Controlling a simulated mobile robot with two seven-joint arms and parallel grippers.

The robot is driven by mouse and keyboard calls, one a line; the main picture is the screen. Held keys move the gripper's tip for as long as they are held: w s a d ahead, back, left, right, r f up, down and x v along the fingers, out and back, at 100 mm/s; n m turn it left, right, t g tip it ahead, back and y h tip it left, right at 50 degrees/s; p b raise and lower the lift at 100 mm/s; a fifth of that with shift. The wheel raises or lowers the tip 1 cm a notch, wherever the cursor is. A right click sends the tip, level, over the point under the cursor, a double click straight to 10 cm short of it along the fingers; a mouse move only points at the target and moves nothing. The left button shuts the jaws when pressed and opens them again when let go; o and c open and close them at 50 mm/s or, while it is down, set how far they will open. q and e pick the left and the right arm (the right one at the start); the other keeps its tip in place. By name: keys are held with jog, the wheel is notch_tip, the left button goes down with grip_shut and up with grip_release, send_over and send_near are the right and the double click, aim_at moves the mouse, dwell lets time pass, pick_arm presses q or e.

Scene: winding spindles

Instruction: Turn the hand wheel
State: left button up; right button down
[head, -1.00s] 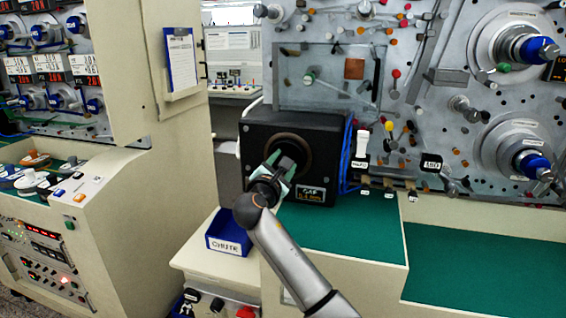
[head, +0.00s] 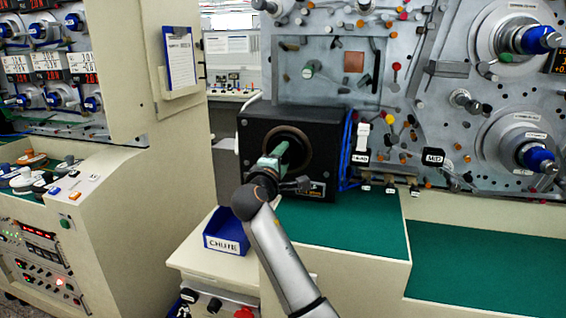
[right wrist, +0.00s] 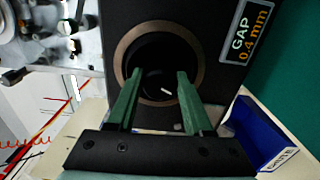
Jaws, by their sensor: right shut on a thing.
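A black box (head: 327,135) stands on the green bench top, with a brown ring around a dark round opening in its front. The hand wheel (right wrist: 157,90) shows in the right wrist view as a dark round part with a white mark, inside that ring. My right gripper (right wrist: 159,74) has its green fingers on either side of the wheel and is shut on it. In the head view my right gripper (head: 275,155) is in front of the ring and hides most of the wheel. My left gripper is in neither view.
A blue CHUTE bin (head: 227,232) stands below and left of the box. A panel with spindles and knobs (head: 440,85) rises behind. A cream cabinet (head: 150,190) stands at left.

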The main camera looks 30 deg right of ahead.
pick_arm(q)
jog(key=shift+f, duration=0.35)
pick_arm(e)
jog(key=shift+f+m, duration=0.1)
jog(key=shift+m, duration=0.5)
jog(key=shift+c, duration=1.5)
grip_release()
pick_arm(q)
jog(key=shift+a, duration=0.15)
